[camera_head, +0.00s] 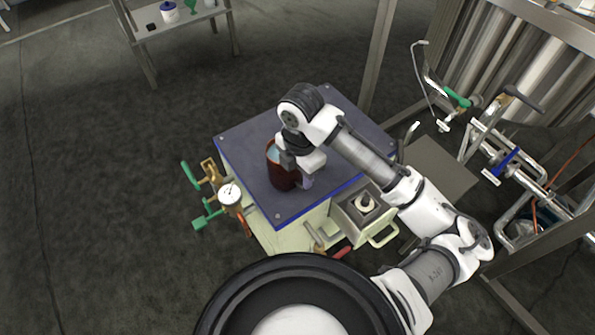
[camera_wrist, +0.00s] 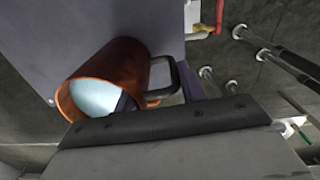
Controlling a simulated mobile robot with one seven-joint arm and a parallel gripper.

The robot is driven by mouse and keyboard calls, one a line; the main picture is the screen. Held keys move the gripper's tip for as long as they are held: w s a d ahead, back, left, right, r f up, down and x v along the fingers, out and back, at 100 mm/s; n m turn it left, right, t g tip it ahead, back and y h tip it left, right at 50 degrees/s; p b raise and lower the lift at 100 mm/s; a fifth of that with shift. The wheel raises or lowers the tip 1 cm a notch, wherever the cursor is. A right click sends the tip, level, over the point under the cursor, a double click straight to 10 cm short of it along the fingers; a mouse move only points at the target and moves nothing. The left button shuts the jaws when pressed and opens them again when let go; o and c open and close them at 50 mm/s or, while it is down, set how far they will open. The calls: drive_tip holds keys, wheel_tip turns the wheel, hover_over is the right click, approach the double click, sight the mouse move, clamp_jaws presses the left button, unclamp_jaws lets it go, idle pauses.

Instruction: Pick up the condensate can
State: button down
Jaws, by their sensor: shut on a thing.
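The condensate can (camera_head: 279,178) is a reddish-brown, copper-coloured can with pale blue-white liquid or lining inside. It is over the dark blue-topped cabinet (camera_head: 245,150), near its front left part. I cannot tell whether it touches the top. In the wrist view the can (camera_wrist: 118,68) shows its open mouth and a dark handle on its right side. My gripper (camera_head: 298,172) is at the can's right side and is shut on it, seemingly at the handle. The fingertips are largely hidden in the wrist view by the gripper body.
Valves with green handles and a round gauge (camera_head: 231,194) stick out left of the cabinet. A small metal box (camera_head: 364,212) with a handle sits at its front right. Pipes and a tank stand at right. A shelf (camera_head: 180,18) stands at the back left. Open floor lies left.

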wheel_tip(320, 180, up, 19)
drive_tip(key=p, duration=0.1)
drive_tip(key=shift+r+p, duration=0.2)
drive_tip(key=shift+p, duration=0.2)
